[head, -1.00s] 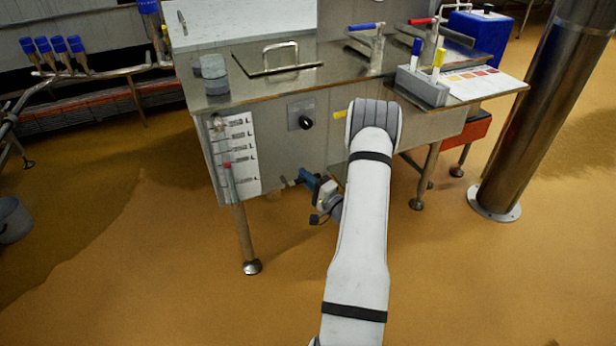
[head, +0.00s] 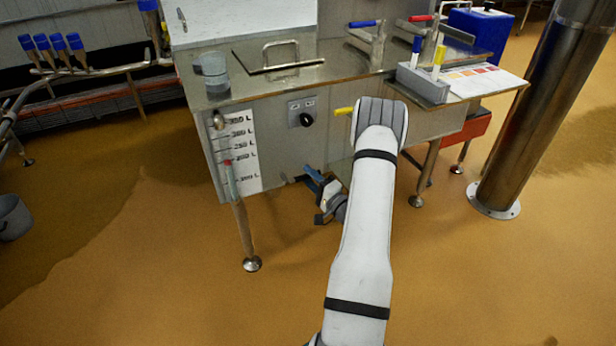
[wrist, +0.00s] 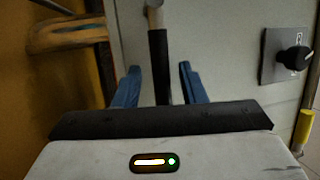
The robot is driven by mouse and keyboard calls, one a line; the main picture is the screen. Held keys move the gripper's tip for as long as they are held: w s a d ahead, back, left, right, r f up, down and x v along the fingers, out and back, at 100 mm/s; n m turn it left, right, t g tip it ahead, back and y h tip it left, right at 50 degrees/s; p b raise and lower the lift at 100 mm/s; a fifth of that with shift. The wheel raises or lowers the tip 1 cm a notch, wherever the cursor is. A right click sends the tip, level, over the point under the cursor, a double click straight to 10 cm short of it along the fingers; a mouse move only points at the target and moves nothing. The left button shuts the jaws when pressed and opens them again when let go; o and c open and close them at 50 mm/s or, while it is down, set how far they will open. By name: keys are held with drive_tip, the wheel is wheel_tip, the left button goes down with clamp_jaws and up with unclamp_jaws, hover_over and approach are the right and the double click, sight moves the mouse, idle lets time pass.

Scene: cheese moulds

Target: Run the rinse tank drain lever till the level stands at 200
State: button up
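The rinse tank (head: 275,150) is a steel box with a white litre scale (head: 241,150) on its front left. In the wrist view, a black-gripped lever (wrist: 159,65) on a metal stem lies between the two blue fingers of my gripper (wrist: 157,88). The fingers are apart, with gaps on both sides of the lever. In the head view my gripper (head: 314,182) is low at the tank front, and the lever is not clear.
A black knob on a plate (head: 306,119) and a yellow handle (head: 343,111) are on the tank front, above my gripper. Blue- and red-handled levers (head: 362,24) (head: 421,18) stand on top. A steel column (head: 530,110) rises at right. Floor in front is clear.

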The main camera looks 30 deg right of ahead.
drive_tip(key=p+v, duration=0.1)
drive_tip(key=v, duration=0.6)
drive_tip(key=shift+p, duration=0.35)
idle(2.3)
